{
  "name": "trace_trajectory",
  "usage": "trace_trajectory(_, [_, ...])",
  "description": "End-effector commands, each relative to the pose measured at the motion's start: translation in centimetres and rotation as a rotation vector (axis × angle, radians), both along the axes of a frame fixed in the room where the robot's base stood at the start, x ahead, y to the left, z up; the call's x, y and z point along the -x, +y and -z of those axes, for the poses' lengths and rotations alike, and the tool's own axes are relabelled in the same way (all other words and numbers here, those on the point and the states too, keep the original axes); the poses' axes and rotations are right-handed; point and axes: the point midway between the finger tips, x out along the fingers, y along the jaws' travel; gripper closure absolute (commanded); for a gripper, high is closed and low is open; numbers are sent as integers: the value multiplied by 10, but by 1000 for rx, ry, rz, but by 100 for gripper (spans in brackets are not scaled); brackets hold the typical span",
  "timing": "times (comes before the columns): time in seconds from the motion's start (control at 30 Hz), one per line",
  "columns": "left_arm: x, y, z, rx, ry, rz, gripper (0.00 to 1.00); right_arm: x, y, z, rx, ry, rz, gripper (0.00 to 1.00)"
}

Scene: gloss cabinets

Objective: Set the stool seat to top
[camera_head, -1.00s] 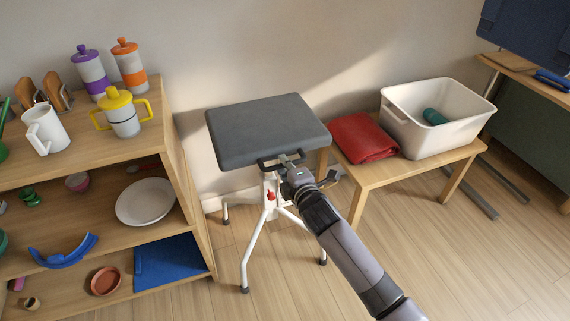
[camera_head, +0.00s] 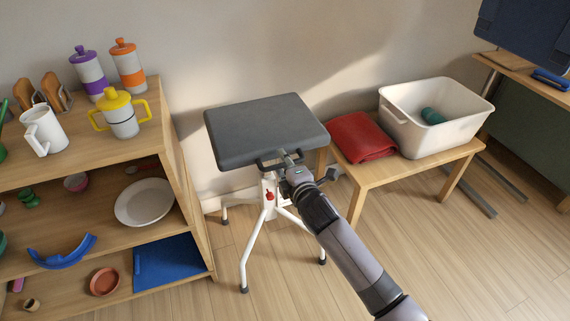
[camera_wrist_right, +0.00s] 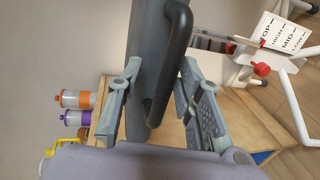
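The stool has a dark grey square seat (camera_head: 265,128) on a white folding-leg frame (camera_head: 247,250). A red knob (camera_head: 269,196) sits on its post; red knobs also show in the right wrist view (camera_wrist_right: 262,70). A white scale plate (camera_wrist_right: 285,40) there reads TOP, HIGH, MID, LOW; I cannot tell which mark the seat stands at. A dark handle (camera_wrist_right: 172,62) hangs at the seat's front edge. My right gripper (camera_head: 284,160) is at this handle, its fingers (camera_wrist_right: 157,68) spread either side of it with gaps showing. My left gripper is out of view.
A wooden shelf (camera_head: 190,205) with cups, plate and bowls stands close on the left. A low wooden bench (camera_head: 370,178) with a red cloth (camera_head: 361,137) and white bin (camera_head: 455,132) stands close on the right. Floor (camera_head: 420,255) in front is clear.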

Motion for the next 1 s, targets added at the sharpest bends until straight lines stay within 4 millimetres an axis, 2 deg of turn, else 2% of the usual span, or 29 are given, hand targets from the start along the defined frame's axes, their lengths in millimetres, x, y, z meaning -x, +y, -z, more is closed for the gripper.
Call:
trace_trajectory(0.17, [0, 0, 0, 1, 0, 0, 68, 10, -4, -1, 2, 2, 1, 67])
trace_trajectory(0.27, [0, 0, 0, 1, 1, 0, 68, 23, -9, -4, 1, 1, 0, 67])
trace_trajectory(0.5, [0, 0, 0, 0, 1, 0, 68, 68, -24, -13, 2, 2, 0, 67])
trace_trajectory(0.7, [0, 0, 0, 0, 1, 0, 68, 97, -34, -20, 1, 0, 0, 67])
trace_trajectory(0.83, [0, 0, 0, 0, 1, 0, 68, 107, -38, -24, 0, -1, 0, 67])
trace_trajectory(1.0, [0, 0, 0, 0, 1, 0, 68, 111, -39, -25, 0, -1, 1, 67])
